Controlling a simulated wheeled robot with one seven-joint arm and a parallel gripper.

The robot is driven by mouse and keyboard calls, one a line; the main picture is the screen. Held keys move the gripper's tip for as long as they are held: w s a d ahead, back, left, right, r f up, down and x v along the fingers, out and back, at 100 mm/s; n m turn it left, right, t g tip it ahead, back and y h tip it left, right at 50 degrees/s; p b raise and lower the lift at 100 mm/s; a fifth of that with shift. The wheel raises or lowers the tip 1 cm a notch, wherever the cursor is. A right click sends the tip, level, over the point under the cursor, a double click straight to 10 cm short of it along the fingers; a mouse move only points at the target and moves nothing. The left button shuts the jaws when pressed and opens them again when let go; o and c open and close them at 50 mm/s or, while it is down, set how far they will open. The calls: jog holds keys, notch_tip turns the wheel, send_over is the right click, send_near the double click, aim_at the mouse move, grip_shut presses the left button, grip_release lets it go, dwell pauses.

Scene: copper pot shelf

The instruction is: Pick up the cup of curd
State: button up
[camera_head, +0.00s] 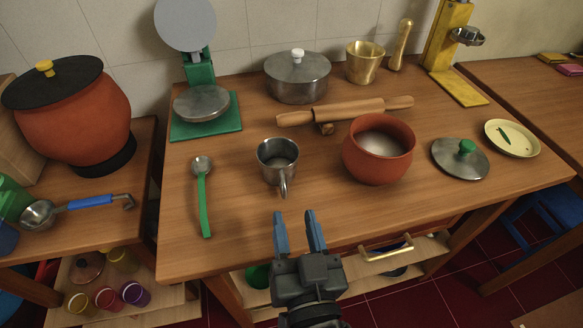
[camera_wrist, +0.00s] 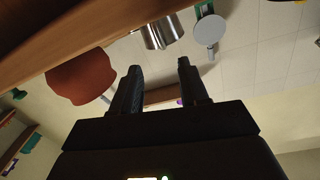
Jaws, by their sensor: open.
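A steel cup (camera_head: 268,169) with a handle stands upright near the middle of the table; its handle points to the table's front edge. Its inside looks grey, and I cannot tell what it holds. It also shows in the upside-down wrist view (camera_wrist: 163,32), at the top. A red clay pot (camera_head: 377,165) with something pale inside stands to its right and also shows in the wrist view (camera_wrist: 84,78). My gripper (camera_head: 296,214) is open and empty at the table's front edge, in front of the cup and slightly right, apart from it. Its fingers also show in the wrist view (camera_wrist: 160,66).
A green-handled spoon (camera_head: 204,200) lies left of the cup. A rolling pin (camera_head: 345,110) lies behind, with a lidded steel pot (camera_head: 297,79) and a green scale (camera_head: 205,117) farther back. A steel lid (camera_head: 460,159) lies right.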

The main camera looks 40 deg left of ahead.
aim_at(285, 188)
jog(key=p+x, duration=0.1)
jog(key=x, duration=0.6)
jog(key=shift+s+a+r+p, duration=0.1)
jog(key=shift+s+a+p, duration=0.05)
jog(key=shift+p, duration=0.2)
jog(key=shift+w+a, duration=0.25)
jog(key=shift+w, duration=0.05)
grip_shut()
